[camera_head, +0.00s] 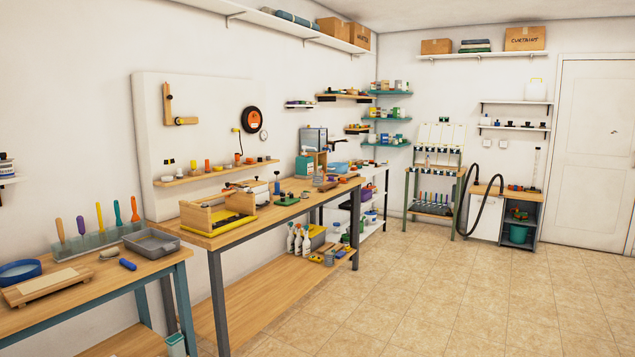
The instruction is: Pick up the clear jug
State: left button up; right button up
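A pale, whitish jug (536,91) with a yellowish top stands upright on the upper wall shelf (518,102) at the right, left of the door. It is far off and small, and I cannot tell how clear it is. No other jug stands out in the head view. Neither of my grippers is in view, so nothing shows of what they hold.
A workbench (290,187) with tools runs along the left wall, with another bench (160,268) nearer. Below the jug are a lower shelf (515,128) and a small cabinet (487,220) with a black hose (470,200). The tiled floor (440,290) is clear.

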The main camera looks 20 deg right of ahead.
aim_at(319, 176)
jog(key=i+l+z, duration=0.8)
jog(key=i, duration=0.15)
jog(key=i+l+z, duration=0.15)
jog(key=i+z, duration=0.15)
jog(key=i, duration=0.35)
jog(key=i+z, duration=0.3)
jog(key=i, duration=1.3)
jog(key=i+l+u, duration=0.15)
jog(key=i, duration=0.85)
jog(key=i+l, duration=0.1)
jog(key=i, duration=0.85)
jog(key=i+l+u, duration=0.15)
jog(key=i+u, duration=0.2)
jog(key=i, duration=0.15)
jog(key=i+l+u, duration=0.35)
jog(key=i, duration=0.15)
jog(key=j, duration=0.1)
